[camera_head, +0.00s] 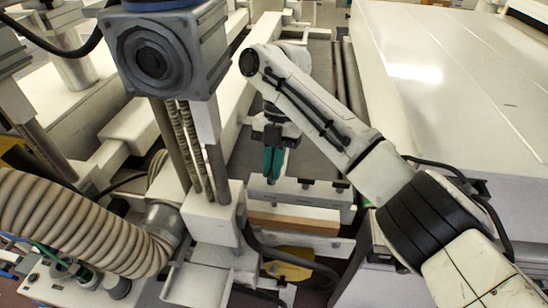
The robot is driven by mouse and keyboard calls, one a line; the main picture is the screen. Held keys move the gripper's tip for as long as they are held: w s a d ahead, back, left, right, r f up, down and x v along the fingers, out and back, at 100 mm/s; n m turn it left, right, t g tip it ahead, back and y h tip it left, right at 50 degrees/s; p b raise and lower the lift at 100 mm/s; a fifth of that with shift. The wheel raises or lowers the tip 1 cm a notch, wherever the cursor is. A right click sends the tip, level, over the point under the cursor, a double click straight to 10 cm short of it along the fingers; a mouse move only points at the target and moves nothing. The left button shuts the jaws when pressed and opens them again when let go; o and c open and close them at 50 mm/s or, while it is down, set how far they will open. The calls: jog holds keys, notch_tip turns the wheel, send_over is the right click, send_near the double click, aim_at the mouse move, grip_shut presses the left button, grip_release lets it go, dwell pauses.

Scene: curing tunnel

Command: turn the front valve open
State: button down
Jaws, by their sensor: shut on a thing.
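My gripper (274,162) points down, with its two teal fingers close together over the left end of a white block (322,197). It is shut on a small part at the block's top, which I take to be the front valve; the fingers hide most of it. Its shape and turn angle cannot be told. Small dark fittings stand farther right on the same block, one near the middle (306,184) and one near the right end (340,188).
A grey motor-like housing (160,58) on posts stands close on the left. A ribbed beige hose (75,220) lies at lower left. A broad white panel (455,85) fills the right side. A wooden strip (293,222) lies below the block.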

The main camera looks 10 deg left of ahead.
jog(key=shift+n+h+p, duration=0.3)
jog(key=shift+n+p, duration=0.05)
jog(key=shift+n, duration=0.55)
jog(key=shift+a, duration=0.1)
jog(key=c, duration=1.2)
grip_release()
